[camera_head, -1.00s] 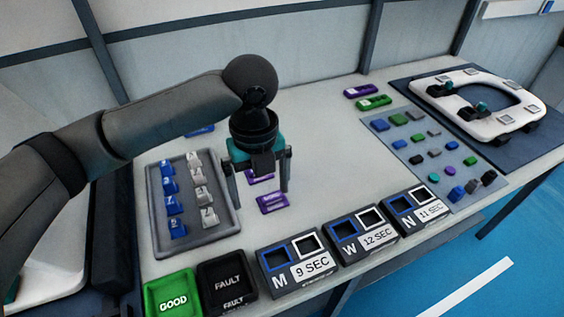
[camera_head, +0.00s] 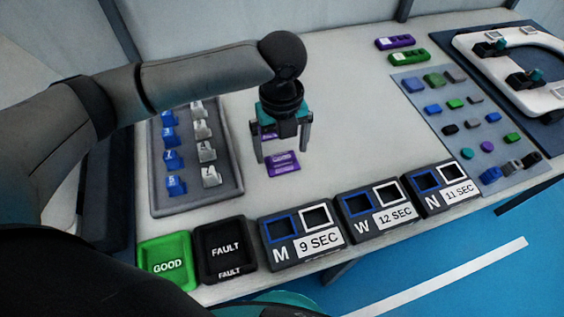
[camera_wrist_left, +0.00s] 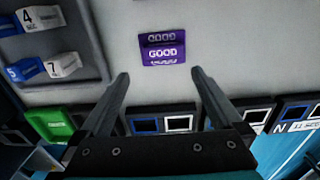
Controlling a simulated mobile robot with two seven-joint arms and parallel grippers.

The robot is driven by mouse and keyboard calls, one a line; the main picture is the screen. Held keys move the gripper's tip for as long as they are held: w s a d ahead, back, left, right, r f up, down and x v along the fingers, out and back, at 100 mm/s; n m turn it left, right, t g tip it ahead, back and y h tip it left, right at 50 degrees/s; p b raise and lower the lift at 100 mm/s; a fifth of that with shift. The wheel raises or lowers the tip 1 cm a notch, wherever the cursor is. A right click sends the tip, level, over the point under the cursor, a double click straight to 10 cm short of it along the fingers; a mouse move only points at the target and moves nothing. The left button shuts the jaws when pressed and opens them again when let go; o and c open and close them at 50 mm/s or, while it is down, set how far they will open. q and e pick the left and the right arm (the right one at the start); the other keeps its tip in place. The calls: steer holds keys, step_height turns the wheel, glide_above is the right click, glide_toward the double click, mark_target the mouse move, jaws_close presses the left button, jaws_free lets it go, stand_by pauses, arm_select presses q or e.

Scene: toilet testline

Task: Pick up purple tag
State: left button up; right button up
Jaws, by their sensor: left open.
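A purple tag (camera_head: 283,163) lies flat on the white table, just past the fingertips of my left gripper (camera_head: 281,154). In the left wrist view this purple tag (camera_wrist_left: 162,50) shows white lettering that reads GOOD, and it lies beyond the open fingers of the left gripper (camera_wrist_left: 160,76), with nothing between them. Another purple tag (camera_head: 395,42) lies at the back right beside a green tag (camera_head: 409,58). My right gripper is not in view.
A grey tray (camera_head: 225,190) with blue and white numbered pieces stands left of the tag. A green GOOD bin (camera_head: 166,287), a black FAULT bin (camera_head: 225,273) and several labelled boxes line the front edge. A grey mat (camera_head: 415,80) with small parts is at right.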

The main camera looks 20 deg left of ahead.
mark_target(283, 161)
arm_select(q)
steer(key=f+b, duration=0.1)
steer(key=f, duration=0.1)
steer(key=w+f, duration=0.1)
steer(key=f, duration=0.1)
steer(key=shift+f+b, duration=0.1)
steer(key=shift+b, duration=0.25)
steer(key=shift+f, duration=0.6)
steer(key=shift+c, duration=0.4)
steer(key=c, duration=1.2)
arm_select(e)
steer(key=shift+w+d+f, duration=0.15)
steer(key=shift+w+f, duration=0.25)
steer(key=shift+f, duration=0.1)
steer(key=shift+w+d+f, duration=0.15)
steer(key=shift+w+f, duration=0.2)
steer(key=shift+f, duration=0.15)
